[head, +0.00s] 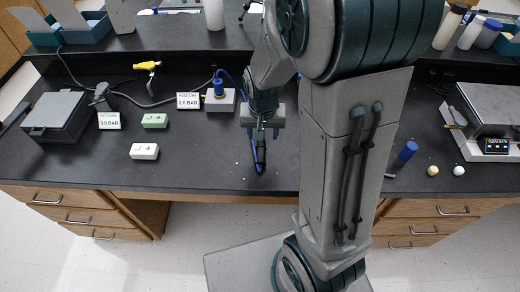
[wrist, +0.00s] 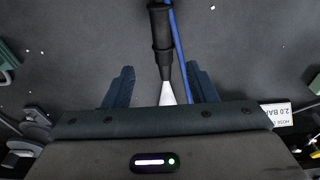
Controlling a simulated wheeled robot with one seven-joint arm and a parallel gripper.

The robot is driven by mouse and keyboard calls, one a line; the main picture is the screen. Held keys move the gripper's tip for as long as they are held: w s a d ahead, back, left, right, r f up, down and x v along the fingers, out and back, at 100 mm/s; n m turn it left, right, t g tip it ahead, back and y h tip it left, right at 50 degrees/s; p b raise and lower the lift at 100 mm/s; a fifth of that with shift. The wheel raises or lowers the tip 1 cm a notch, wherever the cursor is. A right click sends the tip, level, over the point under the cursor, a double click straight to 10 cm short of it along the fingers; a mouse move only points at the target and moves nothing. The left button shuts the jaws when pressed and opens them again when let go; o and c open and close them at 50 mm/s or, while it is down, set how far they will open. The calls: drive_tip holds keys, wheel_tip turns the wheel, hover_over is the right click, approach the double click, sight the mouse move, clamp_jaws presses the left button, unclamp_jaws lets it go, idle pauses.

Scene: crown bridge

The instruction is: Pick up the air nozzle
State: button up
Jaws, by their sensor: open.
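The air nozzle (head: 259,152) lies on the dark bench near its front edge. It has a black body and a blue hose beside it. In the wrist view the nozzle (wrist: 162,38) points its pale conical tip down the picture, between my two fingers. My gripper (head: 262,130) is over the nozzle's far end in the head view. In the wrist view my gripper (wrist: 162,86) is open, one finger on each side of the tip, with nothing clamped. I cannot tell how high the fingers are above the bench.
A hose-line block with a blue fitting (head: 221,92) and a 2.0 BAR sign (head: 188,101) stand left of my gripper. Green (head: 155,120) and white (head: 144,151) blocks sit farther left. A blue-capped bottle (head: 404,154) and two small balls are at right. Bench between is mostly clear.

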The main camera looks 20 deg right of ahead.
sight(261, 146)
drive_tip(key=shift+w+f, duration=0.2)
drive_tip(key=shift+f, duration=1.1)
drive_tip(key=shift+w+f, duration=0.25)
drive_tip(key=shift+f, duration=1.05)
drive_tip(key=shift+w+f, duration=0.2)
drive_tip(key=shift+f, duration=1.1)
drive_tip(key=c, duration=1.1)
drive_tip(key=shift+r, duration=0.1)
